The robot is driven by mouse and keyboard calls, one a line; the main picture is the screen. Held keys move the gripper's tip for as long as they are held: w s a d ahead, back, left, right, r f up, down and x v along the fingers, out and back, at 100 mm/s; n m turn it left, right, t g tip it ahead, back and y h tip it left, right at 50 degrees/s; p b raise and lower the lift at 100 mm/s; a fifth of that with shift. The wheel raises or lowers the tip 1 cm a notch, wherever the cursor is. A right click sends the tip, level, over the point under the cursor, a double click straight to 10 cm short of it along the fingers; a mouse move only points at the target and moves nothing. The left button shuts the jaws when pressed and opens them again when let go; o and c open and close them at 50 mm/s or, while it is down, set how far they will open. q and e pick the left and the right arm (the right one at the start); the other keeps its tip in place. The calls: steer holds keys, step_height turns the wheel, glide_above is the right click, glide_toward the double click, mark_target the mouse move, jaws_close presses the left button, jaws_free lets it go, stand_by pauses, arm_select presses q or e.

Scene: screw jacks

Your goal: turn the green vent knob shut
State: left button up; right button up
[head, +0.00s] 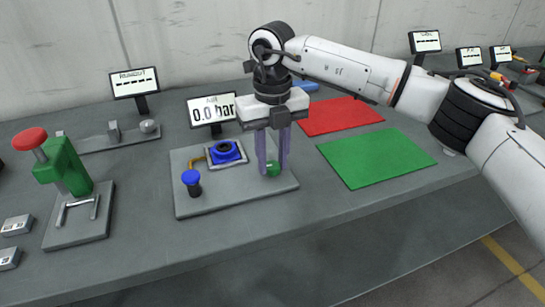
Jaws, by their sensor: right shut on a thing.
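The green vent knob (273,169) stands at the right side of a grey base plate (235,200). My right gripper (273,166) points straight down over it, with its two fingers closed around the knob. The fingers hide part of the knob, so its turned position cannot be told. On the same plate are a blue-topped knob (191,178) at the left and a blue square device (226,152) in the middle. The display (212,109) behind the plate reads 0.0 bar. My left gripper is not in view.
A green mat (376,158) and a red mat (338,116) lie right of the plate, both bare. A green press with a red knob (62,164) stands at the left. A runout display (134,83) is behind. The table front is clear.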

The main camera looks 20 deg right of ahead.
mark_target(273, 164)
steer(key=shift+w+r+m, duration=0.1)
steer(key=shift+r+m, duration=0.05)
steer(key=shift+m, duration=0.15)
steer(key=o, duration=1.1)
steer(key=shift+c, duration=0.2)
step_height(273, 164, up, 10)
steer(key=shift+r, duration=0.1)
